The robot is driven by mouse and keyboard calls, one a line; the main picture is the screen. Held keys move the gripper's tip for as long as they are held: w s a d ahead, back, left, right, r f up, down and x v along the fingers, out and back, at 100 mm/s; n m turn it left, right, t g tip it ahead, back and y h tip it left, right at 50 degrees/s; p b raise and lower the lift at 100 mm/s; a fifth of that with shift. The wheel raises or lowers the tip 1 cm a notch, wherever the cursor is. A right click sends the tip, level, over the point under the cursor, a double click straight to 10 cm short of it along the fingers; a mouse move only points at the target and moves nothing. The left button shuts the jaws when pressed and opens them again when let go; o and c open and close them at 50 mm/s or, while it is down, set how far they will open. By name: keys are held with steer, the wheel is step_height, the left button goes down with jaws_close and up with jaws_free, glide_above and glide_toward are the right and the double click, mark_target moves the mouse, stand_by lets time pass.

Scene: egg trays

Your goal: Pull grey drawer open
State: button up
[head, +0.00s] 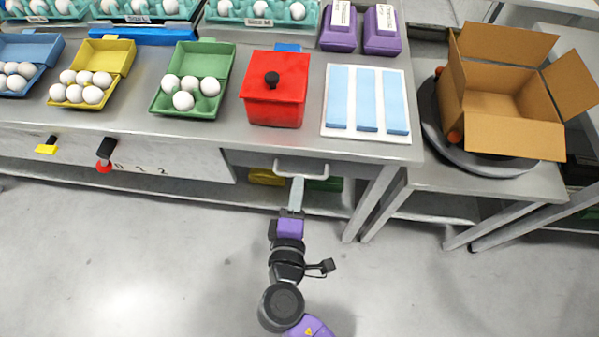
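The grey drawer (345,173) is set under the table's front edge, below the red box. Its pale bar handle (318,170) sticks out from the front. The drawer looks closed or nearly so; the steep view does not settle it. My gripper (297,182) is at the handle, with its fingers meeting or overlapping the middle of the bar in the picture. Whether the fingers are closed around the bar or just in front of it cannot be told.
The table holds a red lidded box (275,98), a green egg carton (192,80), a yellow one (93,70) and a white board with blue strips (366,104). A cardboard box (510,90) stands at right. The floor (130,260) before the drawer is clear apart from my arm.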

steer(key=shift+w+d+f, duration=0.1)
steer(key=shift+w+f, duration=0.15)
steer(key=shift+w, duration=0.9)
steer(key=shift+w+f, duration=0.2)
steer(key=shift+w, duration=0.9)
jaws_close()
